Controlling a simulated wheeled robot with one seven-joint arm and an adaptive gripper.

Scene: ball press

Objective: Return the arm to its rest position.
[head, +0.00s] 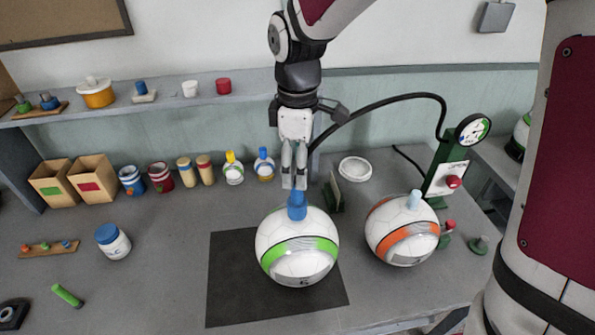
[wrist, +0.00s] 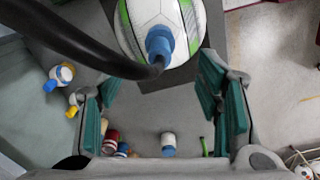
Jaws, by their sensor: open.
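My gripper (head: 294,184) points down above the white ball with green bands (head: 297,268), its fingertips close to the blue piece (head: 297,208) on top of that ball. In the wrist view my gripper (wrist: 160,92) has its fingers wide apart with nothing between them. The blue piece (wrist: 159,44) shows there just beyond the fingers, on the ball (wrist: 142,14). In the head view I cannot tell whether a fingertip touches the blue piece. The ball sits on a dark mat (head: 232,290).
A black hose (head: 400,98) arches from near my gripper to the green gauge stand (head: 446,165), and crosses the wrist view. An orange-banded ball (head: 402,232) stands to the right. Bottles and boxes (head: 92,178) line the back, under a shelf (head: 180,103).

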